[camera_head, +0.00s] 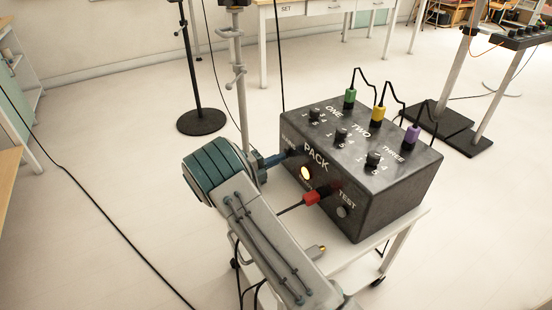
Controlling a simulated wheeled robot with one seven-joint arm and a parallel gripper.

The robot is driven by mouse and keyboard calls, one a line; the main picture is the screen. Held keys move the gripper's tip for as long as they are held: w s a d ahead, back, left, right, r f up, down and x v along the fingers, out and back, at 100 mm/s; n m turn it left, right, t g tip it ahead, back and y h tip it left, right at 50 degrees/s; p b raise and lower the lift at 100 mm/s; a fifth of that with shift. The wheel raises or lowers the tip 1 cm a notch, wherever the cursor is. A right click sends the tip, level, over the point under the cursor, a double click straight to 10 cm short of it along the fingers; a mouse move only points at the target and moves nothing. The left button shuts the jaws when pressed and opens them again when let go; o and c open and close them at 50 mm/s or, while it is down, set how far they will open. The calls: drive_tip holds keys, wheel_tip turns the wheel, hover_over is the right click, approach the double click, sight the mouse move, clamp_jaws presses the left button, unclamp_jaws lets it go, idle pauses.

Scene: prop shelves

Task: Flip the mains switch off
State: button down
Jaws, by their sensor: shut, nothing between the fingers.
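A dark metal box labelled PACK (400,185) stands on a small white trolley (415,222). A MAINS label, partly legible, sits at the left end of its front face. My gripper (284,156) reaches from the left to that end of the face, its fingers shut and its tips at or very near the panel just below the label. The mains switch is hidden behind my gripper, so its position does not show. Right of my gripper, a round lamp (306,173) on the face glows yellow.
A red plug (311,197) and a TEST knob (343,212) are on the front face. Three dials and green (350,98), yellow (378,113) and purple (412,135) plugs with cables are on top. A stand (201,121) is behind left. Cables cross the floor.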

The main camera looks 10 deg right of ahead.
drive_tip(key=p+v, duration=0.2)
drive_tip(key=v, duration=1.1)
drive_tip(key=shift+s+a, duration=0.15)
drive_tip(key=shift+a, duration=0.2)
drive_tip(key=s+d+r+m+g+y+p, duration=0.4)
drive_tip(key=s+d+r+m+p, duration=0.15)
drive_tip(key=d+r+m, duration=0.45)
drive_tip(key=s+d+r+m+g+y+p, duration=0.5)
drive_tip(key=r+m, duration=0.3)
drive_tip(key=r, duration=0.4)
drive_tip(key=s+d+r+m+t+y+p, duration=0.2)
drive_tip(key=s+r+m+t+y+p, duration=0.2)
drive_tip(key=s+r+m+y+p, duration=0.4)
drive_tip(key=s+r+m+p, duration=0.5)
drive_tip(key=s+r+m, duration=0.5)
drive_tip(key=s+m, duration=0.2)
drive_tip(key=shift+r+m+t+y+p, duration=0.3)
drive_tip(key=shift+m+p, duration=0.05)
drive_tip(key=shift+m, duration=0.95)
drive_tip(key=shift+s+d, duration=0.1)
drive_tip(key=shift+s, duration=0.05)
